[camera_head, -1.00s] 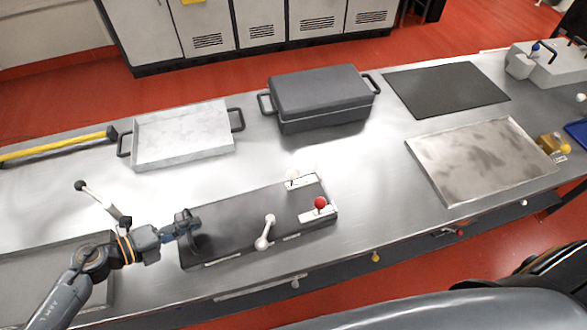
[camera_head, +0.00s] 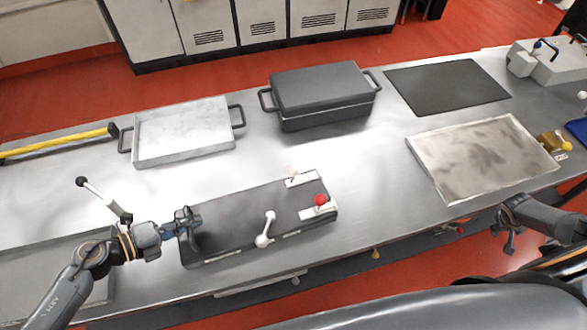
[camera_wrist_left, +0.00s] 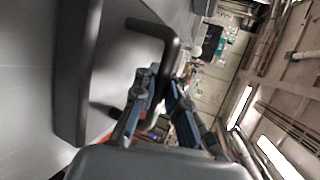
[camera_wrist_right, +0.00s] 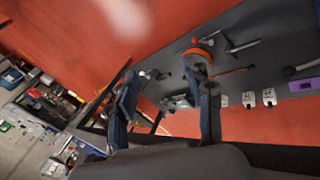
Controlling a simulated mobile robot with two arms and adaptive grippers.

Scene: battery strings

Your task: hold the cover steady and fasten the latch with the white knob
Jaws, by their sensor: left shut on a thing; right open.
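The dark grey cover (camera_head: 225,221) lies flat on the steel bench. My left gripper (camera_head: 187,224) is shut on the handle at its left end; in the left wrist view the dark handle (camera_wrist_left: 152,32) runs to between the fingers (camera_wrist_left: 164,88). A latch with a white knob (camera_head: 262,241) stands at the cover's front edge. A red-knobbed latch (camera_head: 320,201) is at the right end. A paler-knobbed latch (camera_head: 293,172) is at the back right corner, blurred by glare. My right gripper (camera_head: 508,229) is open and empty beyond the bench's front edge, well right of the cover.
A lidded grey box (camera_head: 320,95) and a pale tray (camera_head: 185,135) stand behind the cover. A stained metal plate (camera_head: 480,160) and a dark mat (camera_head: 447,87) lie to the right. Bare bench (camera_head: 375,190) separates the cover from the plate.

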